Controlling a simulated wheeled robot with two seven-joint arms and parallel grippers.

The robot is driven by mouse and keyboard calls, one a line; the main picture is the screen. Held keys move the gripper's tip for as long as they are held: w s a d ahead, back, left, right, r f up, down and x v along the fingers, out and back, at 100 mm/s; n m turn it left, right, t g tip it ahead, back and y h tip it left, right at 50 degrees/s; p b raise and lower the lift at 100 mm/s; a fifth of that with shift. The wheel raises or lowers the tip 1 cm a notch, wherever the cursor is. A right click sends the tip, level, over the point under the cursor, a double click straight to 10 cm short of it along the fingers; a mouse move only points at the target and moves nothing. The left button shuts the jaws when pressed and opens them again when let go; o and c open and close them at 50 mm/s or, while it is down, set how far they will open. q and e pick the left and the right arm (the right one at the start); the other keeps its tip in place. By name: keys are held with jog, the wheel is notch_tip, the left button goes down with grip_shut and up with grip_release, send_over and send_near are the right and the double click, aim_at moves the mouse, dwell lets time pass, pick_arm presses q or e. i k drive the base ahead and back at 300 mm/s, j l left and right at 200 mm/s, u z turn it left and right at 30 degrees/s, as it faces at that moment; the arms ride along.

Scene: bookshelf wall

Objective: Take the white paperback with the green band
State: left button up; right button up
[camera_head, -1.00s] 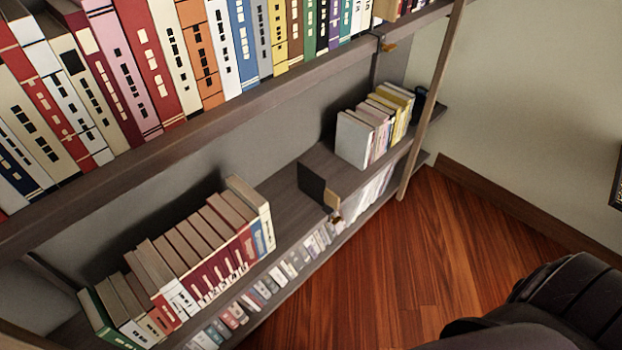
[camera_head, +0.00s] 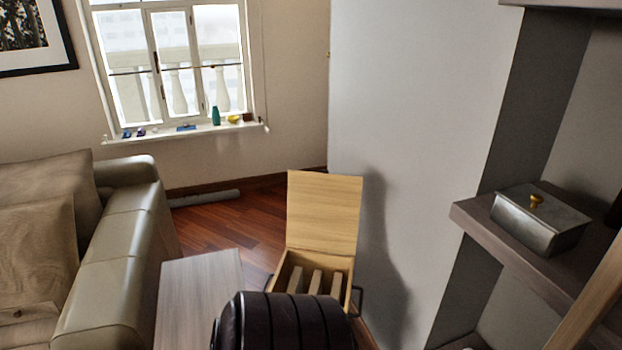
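No white paperback with a green band shows in the head view at this moment, and no row of books is in the picture. Neither of my grippers is in view.
An open wooden box (camera_head: 325,215) with upright slats stands at the bottom middle, beside a small table (camera_head: 200,290). A sofa (camera_head: 115,260) fills the left. A shelf (camera_head: 490,232) holding a metal lidded box (camera_head: 538,222) is at the right. Some wooden floor (camera_head: 215,228) is clear.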

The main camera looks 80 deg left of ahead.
aim_at(336, 290)
jog(key=j+u, duration=0.15)
jog(key=u, duration=2.25)
